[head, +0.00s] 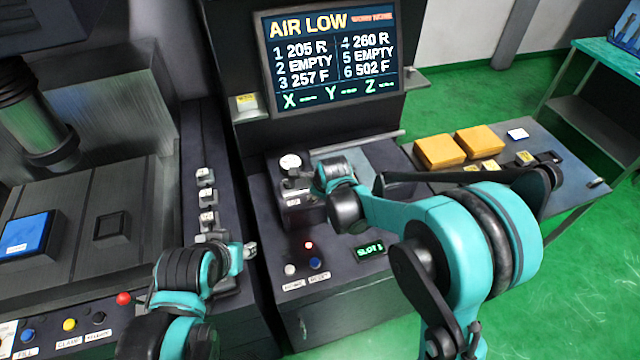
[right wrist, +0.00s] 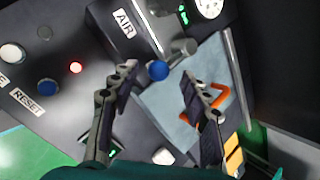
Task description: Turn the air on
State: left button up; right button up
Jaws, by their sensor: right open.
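The air unit is a dark box with an AIR label (right wrist: 124,22) and a round white gauge (right wrist: 210,7) in the right wrist view. A lever with a grey pivot (right wrist: 183,47) and a blue ball knob (right wrist: 158,70) sticks out of it. My right gripper (right wrist: 161,82) is open, with the knob showing between its fingertips; contact cannot be told. In the head view the gauge (head: 290,162) shows, but my right gripper (head: 325,178) and arm hide the lever. The screen (head: 332,55) reads AIR LOW. My left gripper (head: 246,251) is beside the left machine's edge, its jaws unclear.
A lit red lamp (right wrist: 75,67) and a blue RESET button (right wrist: 48,88) sit near my right gripper. A pale blue cloth (right wrist: 175,112) with an orange-edged item lies beside it. Yellow blocks (head: 440,151) lie on the right-hand table.

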jog(key=v, duration=0.9)
jog(key=shift+r, duration=0.25)
jog(key=shift+s, duration=0.15)
